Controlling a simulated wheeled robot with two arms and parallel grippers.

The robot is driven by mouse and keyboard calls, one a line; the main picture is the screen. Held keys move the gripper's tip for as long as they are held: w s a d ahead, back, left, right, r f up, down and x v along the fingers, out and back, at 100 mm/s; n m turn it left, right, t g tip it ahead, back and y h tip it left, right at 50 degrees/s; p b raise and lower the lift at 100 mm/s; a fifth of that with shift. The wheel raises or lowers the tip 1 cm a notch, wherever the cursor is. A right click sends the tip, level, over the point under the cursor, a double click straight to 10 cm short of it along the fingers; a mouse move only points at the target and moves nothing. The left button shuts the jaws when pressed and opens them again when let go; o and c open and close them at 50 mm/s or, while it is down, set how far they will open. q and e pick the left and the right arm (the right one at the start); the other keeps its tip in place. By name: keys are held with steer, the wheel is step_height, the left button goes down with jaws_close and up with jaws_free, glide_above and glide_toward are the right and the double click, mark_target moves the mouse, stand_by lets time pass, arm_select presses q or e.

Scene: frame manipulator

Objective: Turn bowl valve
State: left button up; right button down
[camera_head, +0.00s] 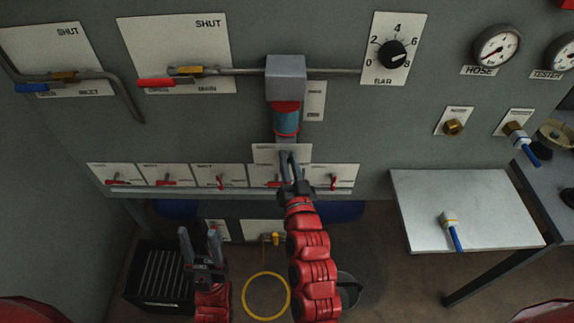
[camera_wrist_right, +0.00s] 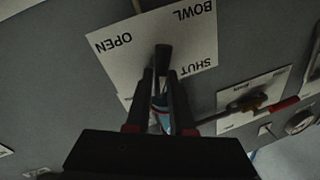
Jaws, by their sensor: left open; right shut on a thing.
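The bowl valve's white plate (camera_wrist_right: 200,30) shows upside down in the right wrist view, marked BOWL, OPEN and SHUT. A dark handle (camera_wrist_right: 162,52) stands out over it, between the OPEN and SHUT words. My right gripper (camera_wrist_right: 161,78) is shut on this handle. In the head view my right gripper (camera_head: 289,158) is at a white plate (camera_head: 265,152) below the blue cylinder (camera_head: 286,122); it hides the handle there. My left gripper (camera_head: 201,240) is open and empty, low in front of the panel.
Several small red-handled valves (camera_head: 220,182) line the panel's lower edge, close to my right gripper. A yellow ring (camera_head: 266,296) lies below, left of my right arm. A black slotted crate (camera_head: 160,275) stands left of my left gripper. A pale table (camera_head: 470,205) stands at right.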

steer(key=m, duration=0.1)
steer(key=m+b, duration=0.2)
steer(key=m, duration=0.1)
steer(key=shift+d+f+t+h, duration=0.3)
steer(key=shift+f, duration=0.1)
steer(key=shift+d+f+m+t+h+b, duration=0.15)
steer(key=shift+m+h+b, duration=0.3)
steer(key=shift+m+b, duration=1)
steer(key=shift+f+m+t+h+b, duration=0.2)
steer(key=shift+m+h+b, duration=0.25)
steer(key=shift+m, duration=1.9)
steer(key=shift+d+f+m+t+h+b, duration=0.15)
steer(key=shift+m+h+b, duration=0.25)
steer(key=shift+m+b, duration=1.05)
steer(key=shift+m+p, duration=0.35)
steer(key=shift+m, duration=0.4)
steer(key=c, duration=1.1)
jaws_free()
steer(key=shift+f, duration=0.1)
